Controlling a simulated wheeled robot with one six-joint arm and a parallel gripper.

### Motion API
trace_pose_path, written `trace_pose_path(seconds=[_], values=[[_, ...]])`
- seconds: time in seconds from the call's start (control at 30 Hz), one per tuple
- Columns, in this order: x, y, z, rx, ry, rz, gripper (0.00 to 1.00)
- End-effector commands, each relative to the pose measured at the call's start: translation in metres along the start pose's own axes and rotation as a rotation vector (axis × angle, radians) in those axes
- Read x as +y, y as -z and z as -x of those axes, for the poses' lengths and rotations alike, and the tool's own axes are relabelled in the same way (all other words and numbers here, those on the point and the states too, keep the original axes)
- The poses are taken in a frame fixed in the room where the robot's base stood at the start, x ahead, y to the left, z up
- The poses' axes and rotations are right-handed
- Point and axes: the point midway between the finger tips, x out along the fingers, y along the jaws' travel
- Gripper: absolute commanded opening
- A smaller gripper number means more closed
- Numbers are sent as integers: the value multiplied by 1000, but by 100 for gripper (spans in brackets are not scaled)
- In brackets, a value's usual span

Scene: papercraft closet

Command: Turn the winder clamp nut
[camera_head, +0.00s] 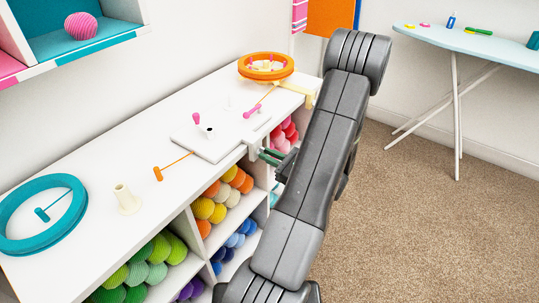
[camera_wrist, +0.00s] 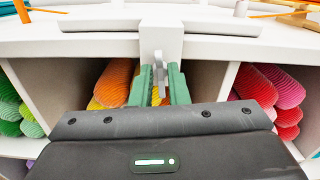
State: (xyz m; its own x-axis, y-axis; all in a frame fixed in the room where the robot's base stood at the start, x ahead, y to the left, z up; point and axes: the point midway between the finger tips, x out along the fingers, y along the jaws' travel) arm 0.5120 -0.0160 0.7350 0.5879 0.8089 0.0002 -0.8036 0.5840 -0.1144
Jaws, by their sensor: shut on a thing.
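The winder (camera_head: 208,143), a white plate with a pink handle, sits on the white shelf top near its front edge. Its white clamp (camera_wrist: 160,36) hangs over that edge; in the head view it shows as a pale block (camera_head: 252,147). The small grey clamp nut (camera_wrist: 158,62) is below the clamp. My gripper (camera_wrist: 160,80) has green fingers, one on each side of the nut, and is shut on it. In the head view my gripper (camera_head: 270,157) is at the shelf edge, partly hidden by my arm; the nut cannot be made out there.
Below the shelf top (camera_head: 100,207), cubbies hold rolls of yarn, green (camera_head: 150,262), yellow and orange (camera_head: 222,195), and red. A teal ring (camera_head: 20,243), a cream cone (camera_head: 127,200) and an orange ring (camera_head: 266,67) stand on top. Carpet (camera_head: 430,220) lies open at right.

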Motion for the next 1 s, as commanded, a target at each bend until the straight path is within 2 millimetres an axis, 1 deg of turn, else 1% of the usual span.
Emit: trace_pose_path(seconds=[0.27,1.0], values=[[-1,-3,0,1,0,-195,0],[-4,0,0,1,0,-897,0]])
